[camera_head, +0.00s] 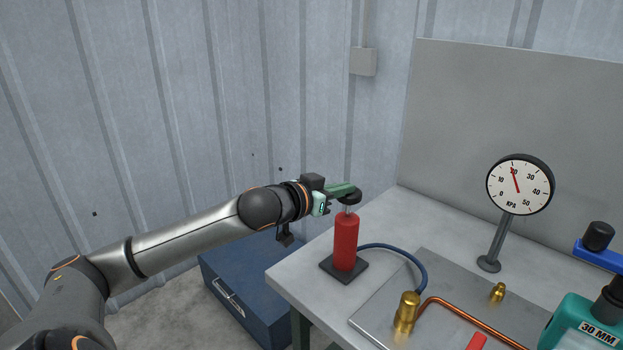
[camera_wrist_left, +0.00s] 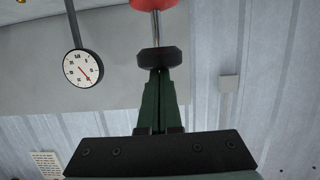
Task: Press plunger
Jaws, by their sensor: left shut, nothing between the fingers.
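A red pump cylinder (camera_head: 346,241) stands upright on a black square base at the table's left corner. Its plunger has a metal rod and a black knob (camera_head: 350,197) on top. In the left wrist view the black knob (camera_wrist_left: 159,58) sits right at my fingertips, with the rod and the red cylinder (camera_wrist_left: 153,3) beyond it. My left gripper (camera_head: 343,190) is shut and empty, its green fingers level with the knob; they appear to touch it. A short length of rod shows between knob and cylinder. My right gripper is not in view.
A gauge (camera_head: 519,185) on a stand reads about 20 kPa. A blue hose (camera_head: 408,258) runs from the pump to a metal plate with brass fittings (camera_head: 406,312) and a copper pipe. A teal block (camera_head: 580,325) is at right. A blue chest (camera_head: 246,290) stands on the floor.

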